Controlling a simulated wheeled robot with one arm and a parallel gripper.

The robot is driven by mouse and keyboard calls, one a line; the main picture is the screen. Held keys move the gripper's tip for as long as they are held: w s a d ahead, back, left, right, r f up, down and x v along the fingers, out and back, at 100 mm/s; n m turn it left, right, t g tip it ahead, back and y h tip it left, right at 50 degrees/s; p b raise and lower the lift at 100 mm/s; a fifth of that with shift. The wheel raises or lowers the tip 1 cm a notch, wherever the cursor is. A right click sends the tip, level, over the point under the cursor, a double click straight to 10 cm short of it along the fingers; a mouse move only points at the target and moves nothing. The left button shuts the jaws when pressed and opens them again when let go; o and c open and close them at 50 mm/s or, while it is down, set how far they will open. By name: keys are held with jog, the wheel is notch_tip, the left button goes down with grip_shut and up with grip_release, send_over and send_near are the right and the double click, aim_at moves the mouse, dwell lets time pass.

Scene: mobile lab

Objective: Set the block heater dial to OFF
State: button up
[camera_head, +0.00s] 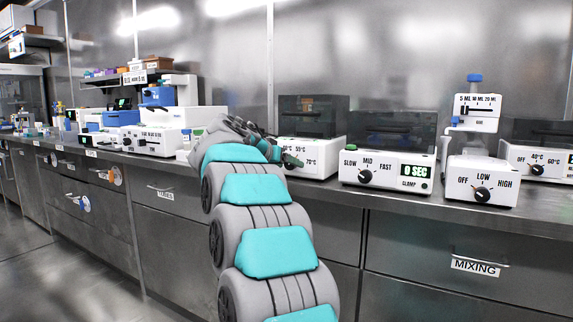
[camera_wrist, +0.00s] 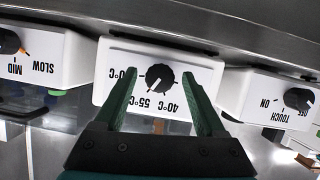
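A white heater box (camera_head: 308,170) with a dark clear lid stands on the bench. In the head view my gripper (camera_head: 285,158) hides its dial and part of its label; 55°C and 70°C show. In the wrist view, upside down, the heater front (camera_wrist: 125,58) has a black dial (camera_wrist: 160,77) with 40°C and 55°C beside it. Its white pointer mark points roughly toward 55°C. My gripper (camera_wrist: 162,84) is open, with one green finger on each side of the dial. The dial is not gripped. No OFF label shows on this front; the fingers cover parts of it.
Right of the heater stand a SLOW/MID/FAST box (camera_head: 387,176), an OFF/LOW/HIGH box (camera_head: 482,182) and another temperature box (camera_head: 538,162). In the wrist view an ON/TOUCH/OFF box (camera_wrist: 268,97) is close on the right. Drawers line the bench front.

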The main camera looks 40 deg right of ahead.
grip_shut()
dwell(0.3)
dwell(0.4)
jog(key=shift+w+a+f+n+g+h+p, duration=0.15)
jog(key=shift+n+g+h+p, duration=0.5)
jog(key=shift+n+h+p, duration=1.65)
jog(key=shift+w+d+f+n+g+h+p, duration=0.15)
jog(key=shift+n+g+p, duration=0.9)
jog(key=shift+n, duration=2.65)
jog(key=shift+a+f+n+g+h+p, duration=0.25)
jog(key=shift+n+h+p, duration=0.9)
jog(key=shift+n+p, duration=1.45)
jog(key=shift+d+r+n+b, duration=0.1)
jog(key=shift+d+n+b, duration=0.05)
jog(key=shift+n+b, duration=0.3)
jog(key=shift+o, duration=0.4)
grip_release()
